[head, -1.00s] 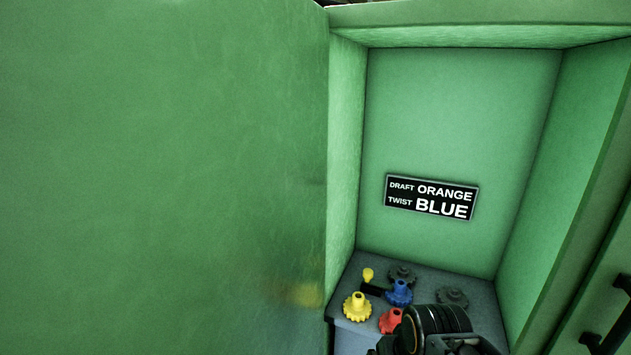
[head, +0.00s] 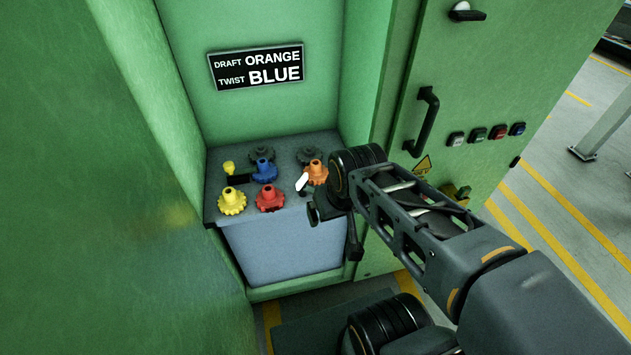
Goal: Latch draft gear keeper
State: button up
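The sign (head: 256,67) on the recess's back wall reads "DRAFT ORANGE, TWIST BLUE". The orange gear (head: 315,172) sits on the grey ledge at the right. A small white-tipped lever (head: 302,182) stands beside its left edge; whether it touches the gear is unclear. The blue gear (head: 264,171) sits in the middle of the ledge, with a yellow-knobbed dark lever (head: 232,175) at its left. My gripper (head: 332,226) hangs just right of and in front of the orange gear, apart from it as far as I can see. Its fingers are dark and seen side-on, so their opening is unclear.
A yellow gear (head: 232,201) and a red gear (head: 270,198) stand at the ledge's front. Dark gears (head: 261,155) (head: 309,155) lie behind. A green panel (head: 90,200) blocks the left. The cabinet front at right has a black handle (head: 424,120) and several buttons.

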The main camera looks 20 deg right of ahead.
aim_at(301, 187)
jog(key=k, duration=0.5)
jog(key=z, duration=1.9)
jog(key=i, duration=0.95)
jog(key=u, duration=3.4)
jog(key=i, duration=0.5)
jog(key=z, duration=0.05)
